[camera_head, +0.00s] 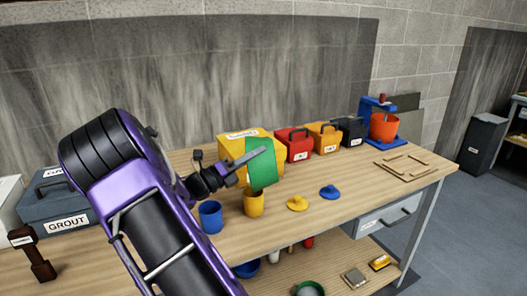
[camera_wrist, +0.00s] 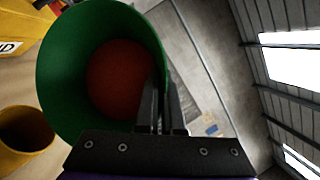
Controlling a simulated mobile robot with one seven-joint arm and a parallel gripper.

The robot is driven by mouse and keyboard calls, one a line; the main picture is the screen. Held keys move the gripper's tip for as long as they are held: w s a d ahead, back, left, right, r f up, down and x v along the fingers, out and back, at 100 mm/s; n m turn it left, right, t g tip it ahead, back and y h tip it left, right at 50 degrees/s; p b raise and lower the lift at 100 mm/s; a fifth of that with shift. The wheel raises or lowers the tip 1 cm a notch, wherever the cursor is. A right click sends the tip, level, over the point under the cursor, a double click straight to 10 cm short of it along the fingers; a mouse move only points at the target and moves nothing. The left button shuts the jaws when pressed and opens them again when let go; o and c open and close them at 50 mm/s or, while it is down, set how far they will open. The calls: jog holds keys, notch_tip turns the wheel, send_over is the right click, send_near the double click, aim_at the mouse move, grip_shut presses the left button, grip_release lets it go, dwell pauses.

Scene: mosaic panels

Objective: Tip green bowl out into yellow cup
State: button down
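The green bowl (camera_head: 262,172) is held on its side above the yellow cup (camera_head: 254,205). My gripper (camera_head: 250,163) is shut on the bowl's rim. In the wrist view, the fingers (camera_wrist: 163,105) grip the edge of the bowl (camera_wrist: 65,62), and I look into its mouth. A reddish-brown round area (camera_wrist: 118,80) fills the bottom of the bowl; I cannot tell whether it is loose contents. The yellow cup (camera_wrist: 24,132) stands below the bowl, and its inside looks dark. In the head view the bowl's lower edge overlaps the cup's mouth.
A blue cup (camera_head: 211,217) stands left of the yellow cup. Yellow (camera_head: 297,203) and blue (camera_head: 330,192) lids lie to the right. A yellow box (camera_head: 235,146) stands behind the bowl, with red (camera_head: 295,145) and orange (camera_head: 325,138) toolboxes beside it.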

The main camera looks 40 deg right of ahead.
jog(key=shift+w+a+n+t+h, duration=0.3)
jog(key=shift+w+a+n+h, duration=0.65)
jog(key=shift+a+h, duration=0.25)
jog(key=shift+s+d, duration=0.1)
jog(key=s+d+f+m+t+y, duration=0.2)
jog(key=s+d+m+t+y, duration=0.1)
jog(key=y, duration=0.6)
jog(key=s+d+f+m+t+y, duration=0.1)
jog(key=s+d+m+t+y, duration=0.1)
jog(key=s+d+m+y, duration=0.4)
jog(key=shift+s+d+f+t+y, duration=0.4)
jog(key=shift+s+d+y, duration=0.15)
jog(key=shift+d+y, duration=1.1)
